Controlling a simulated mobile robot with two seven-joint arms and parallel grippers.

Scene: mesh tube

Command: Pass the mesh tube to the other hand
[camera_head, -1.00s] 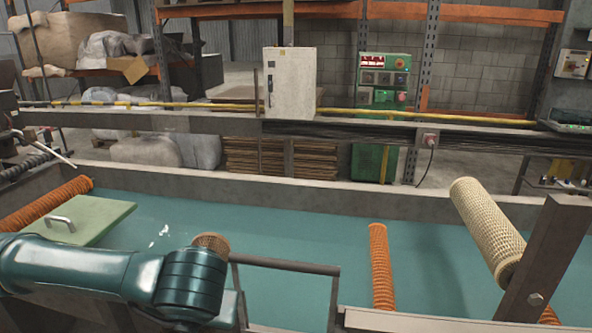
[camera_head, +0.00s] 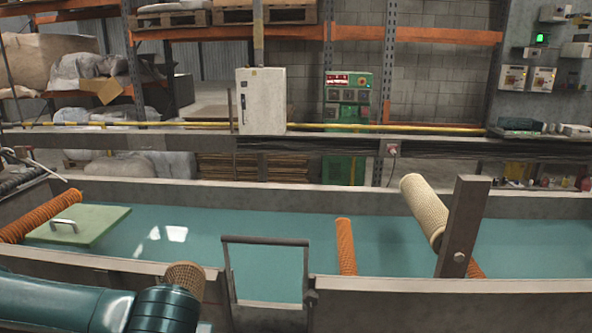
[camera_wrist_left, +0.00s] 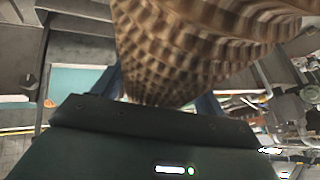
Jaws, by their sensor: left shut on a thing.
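The mesh tube (camera_wrist_left: 200,45), brown with a raised open-weave pattern, fills the upper middle of the left wrist view. In the head view only its tan end (camera_head: 185,275) shows above my left wrist at the lower left. My left gripper (camera_wrist_left: 155,95) is shut on the tube; its blue fingers show on either side of it. In the head view the gripper itself is hidden behind my arm. The tube's far end is outside the wrist view. My right gripper is in neither view.
A teal-floored trough with a grey front wall (camera_head: 440,305) lies ahead. In it are orange ribbed rolls (camera_head: 346,246), a green lid (camera_head: 85,226) and a cream mesh roll (camera_head: 425,208). A metal post (camera_head: 464,225) and a handle frame (camera_head: 265,241) rise near the front.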

